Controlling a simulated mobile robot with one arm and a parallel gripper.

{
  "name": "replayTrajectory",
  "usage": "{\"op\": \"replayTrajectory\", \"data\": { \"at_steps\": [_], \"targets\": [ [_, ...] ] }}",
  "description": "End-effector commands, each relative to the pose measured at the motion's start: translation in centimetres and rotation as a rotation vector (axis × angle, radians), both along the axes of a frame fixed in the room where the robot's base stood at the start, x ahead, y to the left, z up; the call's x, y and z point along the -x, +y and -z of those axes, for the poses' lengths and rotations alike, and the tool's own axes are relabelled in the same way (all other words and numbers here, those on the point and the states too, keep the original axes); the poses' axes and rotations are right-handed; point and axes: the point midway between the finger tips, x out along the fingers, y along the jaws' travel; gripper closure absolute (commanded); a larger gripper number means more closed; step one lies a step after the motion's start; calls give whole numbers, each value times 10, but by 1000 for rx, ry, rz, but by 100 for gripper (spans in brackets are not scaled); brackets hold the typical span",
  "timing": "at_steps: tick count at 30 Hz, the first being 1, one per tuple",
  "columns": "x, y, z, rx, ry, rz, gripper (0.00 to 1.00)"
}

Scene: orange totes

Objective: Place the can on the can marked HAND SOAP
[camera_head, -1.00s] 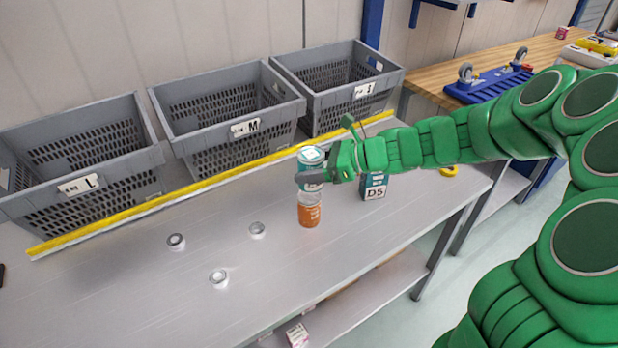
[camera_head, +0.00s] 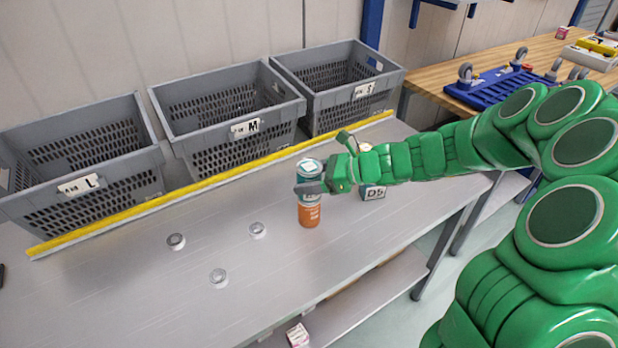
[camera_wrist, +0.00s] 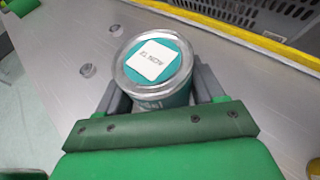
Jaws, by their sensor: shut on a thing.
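My gripper (camera_head: 322,186) is shut on a teal can (camera_head: 309,168) with a silver rim and a white label on its lid. In the wrist view the teal can (camera_wrist: 155,62) sits upright between the two grey fingers. An orange can (camera_head: 309,214) stands upright on the table directly below the teal can. The teal can appears to be touching or very close to its top; the gripper partly hides the joint. No HAND SOAP wording is readable on the orange can from here.
A box marked D5 (camera_head: 374,192) stands behind my gripper, partly hidden. Several small round silver pieces, one of them nearby (camera_head: 257,230), lie on the table (camera_head: 140,290). Grey crates marked L (camera_head: 80,185), M (camera_head: 245,128) and S (camera_head: 363,90) line the back behind a yellow strip (camera_head: 215,180).

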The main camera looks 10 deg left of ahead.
Motion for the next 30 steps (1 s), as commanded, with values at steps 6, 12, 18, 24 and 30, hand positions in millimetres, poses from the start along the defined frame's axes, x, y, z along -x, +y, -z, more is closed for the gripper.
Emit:
{"op": "replayTrajectory", "data": {
  "at_steps": [6,12,18,24,30],
  "targets": [
    [0,0,2,0,0,0,17],
    [0,0,2,0,1,0,7],
    [0,0,1,0,0,0,7],
    [-1,-13,-6,0,0,2,7],
    [-1,-39,-16,2,-1,4,7]
  ]
}}
